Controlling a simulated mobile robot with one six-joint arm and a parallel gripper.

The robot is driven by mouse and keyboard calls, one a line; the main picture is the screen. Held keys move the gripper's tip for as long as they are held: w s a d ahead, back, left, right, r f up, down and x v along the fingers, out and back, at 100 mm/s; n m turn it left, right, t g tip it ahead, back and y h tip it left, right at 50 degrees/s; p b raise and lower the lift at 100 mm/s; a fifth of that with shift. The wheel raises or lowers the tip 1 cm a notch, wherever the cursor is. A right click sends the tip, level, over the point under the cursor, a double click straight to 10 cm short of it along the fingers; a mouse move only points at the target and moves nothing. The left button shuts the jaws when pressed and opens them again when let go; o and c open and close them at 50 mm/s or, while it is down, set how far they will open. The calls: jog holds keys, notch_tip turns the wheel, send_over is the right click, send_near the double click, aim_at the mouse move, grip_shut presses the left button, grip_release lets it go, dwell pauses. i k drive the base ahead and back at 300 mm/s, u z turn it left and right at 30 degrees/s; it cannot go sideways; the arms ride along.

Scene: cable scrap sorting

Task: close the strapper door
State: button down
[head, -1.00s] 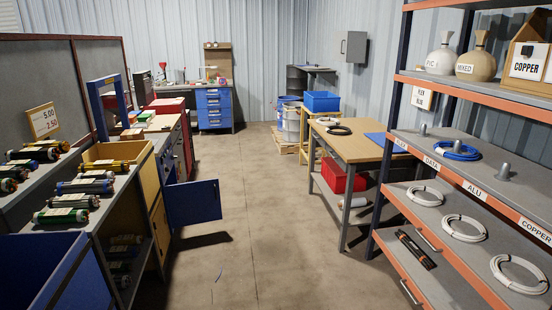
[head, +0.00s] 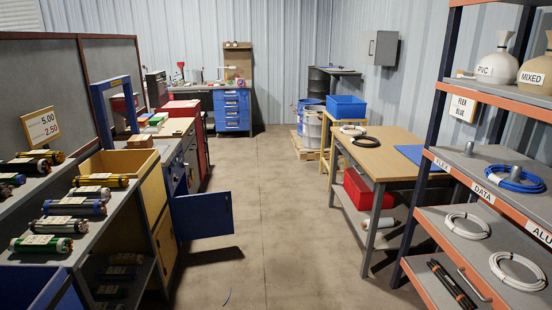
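The blue door (head: 202,215), which I take to be the strapper door, stands open and sticks out into the aisle from the left row of benches. Its left edge is at the bench side. A blue arch-shaped frame (head: 101,116), which looks like the strapper, stands above and behind it on the left. The inside behind the door is mostly hidden. My gripper is not in view.
A yellow cabinet (head: 162,240) stands just in front of the door on the left. A wooden table (head: 375,155) and a shelf rack (head: 440,225) line the right side.

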aim_at(198, 216)
jog(key=u, duration=0.2)
jog(key=i, duration=0.75)
jog(key=u, duration=0.4)
jog(key=i, duration=0.8)
jog(key=u, duration=0.6)
jog(key=i, duration=0.85)
jog(key=u, duration=0.6)
jog(key=i, duration=1)
jog(key=u, duration=0.3)
